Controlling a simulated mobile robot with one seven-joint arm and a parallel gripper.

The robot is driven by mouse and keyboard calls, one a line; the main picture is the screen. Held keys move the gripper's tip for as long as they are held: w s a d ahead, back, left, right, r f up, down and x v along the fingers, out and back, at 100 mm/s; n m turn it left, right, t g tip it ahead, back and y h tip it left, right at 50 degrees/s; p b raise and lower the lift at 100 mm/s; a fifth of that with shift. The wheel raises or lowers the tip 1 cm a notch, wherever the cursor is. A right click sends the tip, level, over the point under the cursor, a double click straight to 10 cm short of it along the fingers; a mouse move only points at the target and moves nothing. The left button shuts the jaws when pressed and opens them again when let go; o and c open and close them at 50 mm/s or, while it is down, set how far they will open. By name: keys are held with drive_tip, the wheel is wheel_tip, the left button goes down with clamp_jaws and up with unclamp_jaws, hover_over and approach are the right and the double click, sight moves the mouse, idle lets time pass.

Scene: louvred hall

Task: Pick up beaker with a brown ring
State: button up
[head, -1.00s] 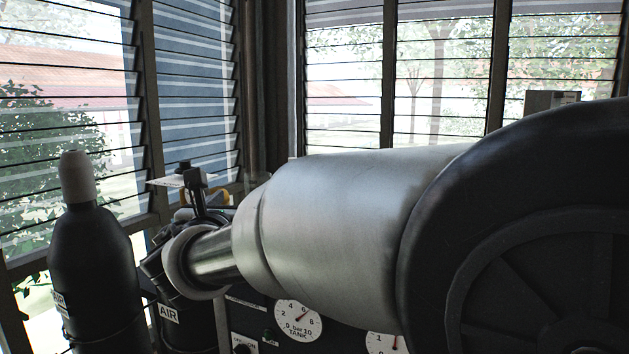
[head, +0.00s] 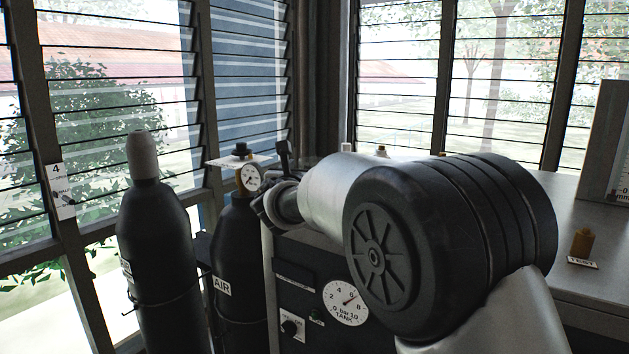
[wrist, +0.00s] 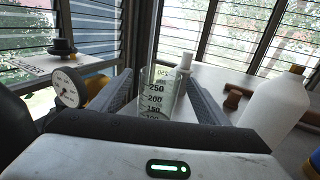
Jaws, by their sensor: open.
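A clear glass beaker (wrist: 158,92) with printed graduations stands in the middle of the wrist view. Its lower part is hidden behind my gripper's body, and I cannot make out a brown ring on it. My gripper (wrist: 157,100) is open, with one dark finger to the left of the beaker and one to the right. I cannot tell whether either finger touches the glass. In the head view my own arm hides the beaker and most of the gripper.
A white bottle (wrist: 275,110) and a brown wooden piece (wrist: 234,98) are to the right. A dial gauge (wrist: 66,88) is close on the left. Black cylinders (head: 158,245) stand left of the gauge panel (head: 300,290). The bench top (head: 575,215) extends right, with a small brown item (head: 582,242).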

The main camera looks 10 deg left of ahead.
drive_tip(key=w, duration=0.2)
drive_tip(key=shift+w+a, duration=0.1)
drive_tip(key=shift+w, duration=0.2)
drive_tip(key=c, duration=1.2)
